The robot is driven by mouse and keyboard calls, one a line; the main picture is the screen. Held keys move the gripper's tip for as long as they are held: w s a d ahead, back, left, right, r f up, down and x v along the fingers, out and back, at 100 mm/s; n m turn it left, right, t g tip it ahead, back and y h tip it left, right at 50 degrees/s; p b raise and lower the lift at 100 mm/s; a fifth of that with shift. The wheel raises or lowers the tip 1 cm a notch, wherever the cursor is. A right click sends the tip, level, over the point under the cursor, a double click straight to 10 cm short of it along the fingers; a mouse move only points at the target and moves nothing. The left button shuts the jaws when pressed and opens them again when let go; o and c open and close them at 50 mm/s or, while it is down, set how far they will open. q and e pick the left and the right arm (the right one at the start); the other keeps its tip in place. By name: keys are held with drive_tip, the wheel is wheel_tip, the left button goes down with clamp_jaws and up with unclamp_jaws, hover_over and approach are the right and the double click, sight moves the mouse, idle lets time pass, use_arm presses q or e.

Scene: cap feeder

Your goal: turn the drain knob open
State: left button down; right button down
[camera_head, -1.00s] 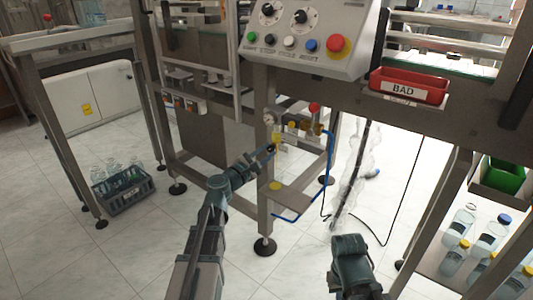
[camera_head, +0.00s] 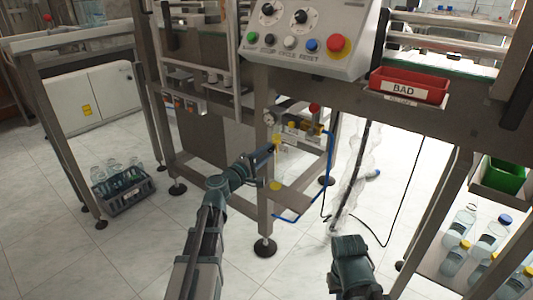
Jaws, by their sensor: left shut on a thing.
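The yellow drain knob (camera_head: 277,143) is on the small air and drain unit on the machine's front leg, below the control panel. My left gripper (camera_head: 274,149) reaches it from the lower left and is shut on it. The fingertips are small and partly hide the knob, so its exact angle is hard to read. Of my right arm only a dark link shows at the bottom centre; its gripper is out of view.
A round gauge (camera_head: 268,118), a red knob (camera_head: 314,108) and a blue hose (camera_head: 330,155) are close to the drain knob. A bottle crate (camera_head: 124,190) stands on the floor at left.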

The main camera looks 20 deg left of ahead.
idle(0.5)
use_arm(q)
drive_tip(key=c, duration=0.6)
unclamp_jaws()
drive_tip(key=shift+s, duration=0.1)
